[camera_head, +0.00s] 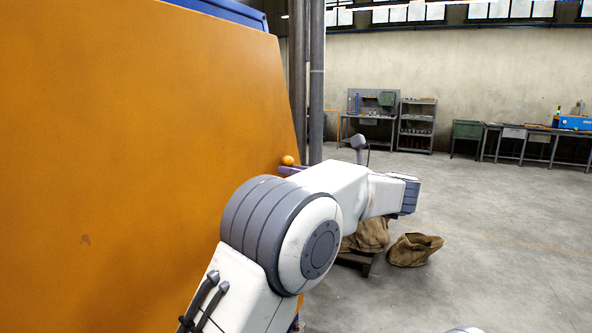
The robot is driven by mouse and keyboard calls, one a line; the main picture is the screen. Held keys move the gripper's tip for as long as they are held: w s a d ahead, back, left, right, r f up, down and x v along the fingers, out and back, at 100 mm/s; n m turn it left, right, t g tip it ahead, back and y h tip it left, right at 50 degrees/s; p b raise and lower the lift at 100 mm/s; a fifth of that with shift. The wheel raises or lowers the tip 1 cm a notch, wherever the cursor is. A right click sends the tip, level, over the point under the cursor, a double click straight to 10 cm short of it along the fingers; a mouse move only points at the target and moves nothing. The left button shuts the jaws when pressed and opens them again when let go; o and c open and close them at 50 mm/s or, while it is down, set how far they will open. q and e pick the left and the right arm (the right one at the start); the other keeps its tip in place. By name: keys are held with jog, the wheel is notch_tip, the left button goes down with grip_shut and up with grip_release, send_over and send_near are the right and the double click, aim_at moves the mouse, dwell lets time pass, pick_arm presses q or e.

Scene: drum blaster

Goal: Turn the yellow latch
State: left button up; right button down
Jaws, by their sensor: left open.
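A small orange-yellow round knob (288,160) shows at the right edge of the big orange panel (130,150), just above a short purple part (291,170). I take the knob to be part of the yellow latch; its turn position cannot be made out. My left arm crosses the middle, and its wrist reaches right of the knob. A dark grey end piece of my left gripper (359,146) rises behind the arm, right of the knob and apart from it. The gripper is open, but its fingers are mostly hidden by the arm. My right gripper is out of view.
Grey vertical pipes (316,80) stand behind the panel's right edge. Brown sacks (414,249) lie on the floor beyond my arm, one on a low wooden support. Workbenches (535,140) and shelves line the far wall. The concrete floor at right is clear.

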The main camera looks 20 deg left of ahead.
pick_arm(q)
grip_shut()
